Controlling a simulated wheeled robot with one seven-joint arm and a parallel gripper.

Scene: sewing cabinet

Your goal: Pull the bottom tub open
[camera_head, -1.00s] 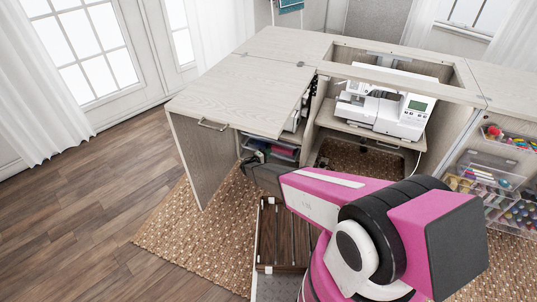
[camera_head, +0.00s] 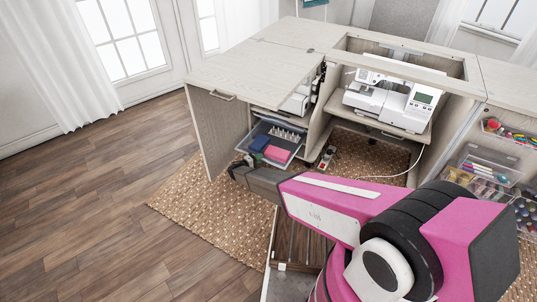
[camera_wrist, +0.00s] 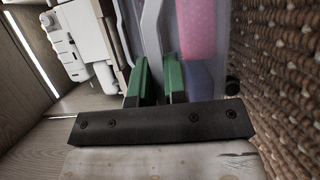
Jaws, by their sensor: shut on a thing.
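The bottom tub (camera_head: 246,146) is a clear tray that sticks out of the left bay of the cabinet, under the raised leaf. It holds blue and pink folded pieces and a row of small items. The exact contact is hard to see.
The cabinet (camera_head: 220,120) has a raised leaf with a handle (camera_head: 222,96) above the tub. A white sewing machine (camera_head: 395,100) stands on the shelf to the right. A woven rug (camera_head: 185,205) lies below. Wooden floor (camera_head: 90,200) is clear at left.

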